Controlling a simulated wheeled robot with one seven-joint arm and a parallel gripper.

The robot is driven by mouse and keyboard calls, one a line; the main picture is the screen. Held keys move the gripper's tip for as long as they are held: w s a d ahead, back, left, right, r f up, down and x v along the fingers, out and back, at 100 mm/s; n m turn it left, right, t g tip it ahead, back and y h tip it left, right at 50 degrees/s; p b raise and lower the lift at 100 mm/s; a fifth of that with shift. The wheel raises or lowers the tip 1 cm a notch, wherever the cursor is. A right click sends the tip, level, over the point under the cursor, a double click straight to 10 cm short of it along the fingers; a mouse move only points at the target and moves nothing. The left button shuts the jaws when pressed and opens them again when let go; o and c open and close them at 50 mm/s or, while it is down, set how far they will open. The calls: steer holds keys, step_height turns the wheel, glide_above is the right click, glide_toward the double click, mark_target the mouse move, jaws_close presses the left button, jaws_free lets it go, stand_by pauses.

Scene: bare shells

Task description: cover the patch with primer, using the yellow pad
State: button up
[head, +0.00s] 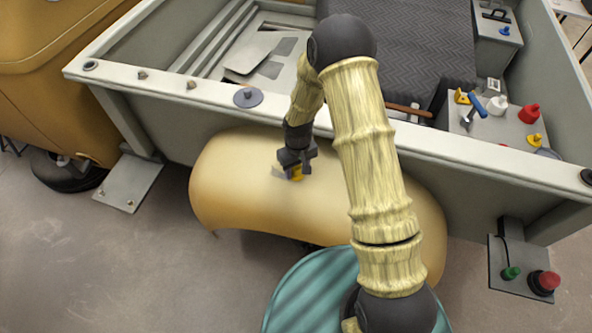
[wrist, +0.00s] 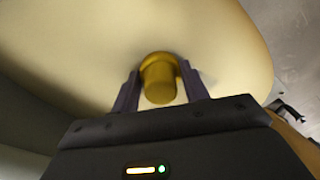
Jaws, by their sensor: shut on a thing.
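My gripper (head: 296,163) is shut on the yellow pad (head: 297,174) over the middle of the tan curved shell. In the wrist view, the pad (wrist: 159,85) sits between the two dark fingers, with its far end at the shell surface. I cannot tell whether it presses on the shell. A grey patch (head: 279,173) shows on the shell just left of the pad. A small greyish area also shows beside the right finger in the wrist view (wrist: 209,78). The pad and fingers hide part of the surface there.
The shell (head: 235,185) lies against a grey walled bench (head: 430,144). A shelf at right holds a blue-handled tool (head: 477,106), a white pot (head: 497,105), a red item (head: 529,114) and yellow items (head: 534,140). A teal round top (head: 305,290) is in front.

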steer(key=shift+w+d+f, duration=0.1)
steer(key=shift+w+d, duration=0.2)
steer(key=shift+w, duration=0.5)
steer(key=shift+w+d, duration=0.25)
steer(key=shift+w, duration=0.5)
